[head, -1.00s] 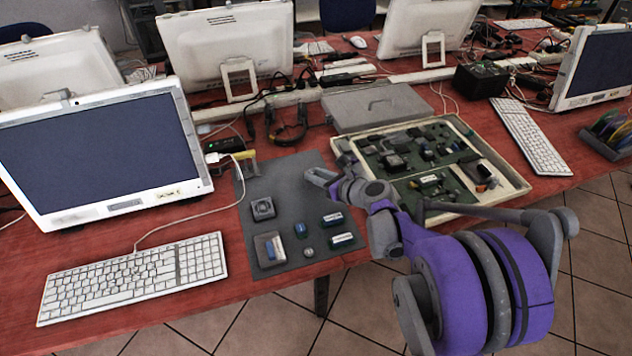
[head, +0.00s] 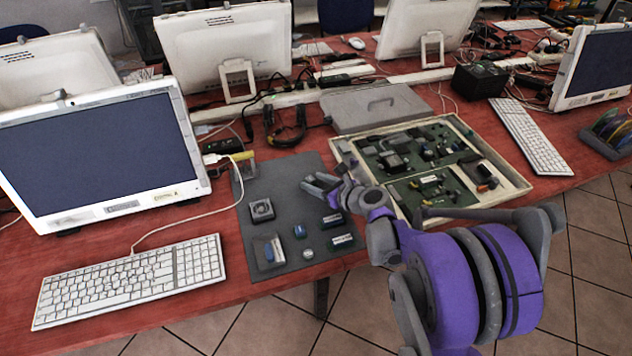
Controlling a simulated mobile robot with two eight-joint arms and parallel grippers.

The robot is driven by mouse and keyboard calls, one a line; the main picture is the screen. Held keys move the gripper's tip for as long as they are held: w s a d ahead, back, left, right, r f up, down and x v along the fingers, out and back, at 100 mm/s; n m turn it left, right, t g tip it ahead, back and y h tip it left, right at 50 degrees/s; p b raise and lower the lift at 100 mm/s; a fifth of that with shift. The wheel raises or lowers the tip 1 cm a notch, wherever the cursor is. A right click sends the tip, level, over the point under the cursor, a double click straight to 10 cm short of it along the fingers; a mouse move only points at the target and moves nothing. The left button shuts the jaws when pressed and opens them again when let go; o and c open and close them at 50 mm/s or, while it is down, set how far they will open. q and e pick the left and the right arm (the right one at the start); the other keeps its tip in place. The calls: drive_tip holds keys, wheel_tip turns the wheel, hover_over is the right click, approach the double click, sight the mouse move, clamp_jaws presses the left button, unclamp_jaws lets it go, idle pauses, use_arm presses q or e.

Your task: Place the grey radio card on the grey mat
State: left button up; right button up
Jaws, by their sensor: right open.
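The grey mat (head: 285,178) lies on the red table between the keyboard and the open case. A flat grey card with a blue part (head: 268,252) lies on the mat's front left corner; it looks like the radio card, but I cannot be sure at this size. My right gripper (head: 312,186) is over the right part of the mat, behind the small parts, with its fingers apart and nothing seen between them. It is clear of the card. My left gripper is out of view.
An open case (head: 515,185) with green boards stands right. A white cable (head: 185,222) runs beside the mat.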

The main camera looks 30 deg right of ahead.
drive_tip(key=shift+s+r, duration=0.15)
drive_tip(key=shift+r, duration=0.15)
drive_tip(key=p+v, duration=0.2)
drive_tip(key=v, duration=0.9)
drive_tip(key=shift+s+r, duration=0.1)
drive_tip(key=shift+s, duration=0.25)
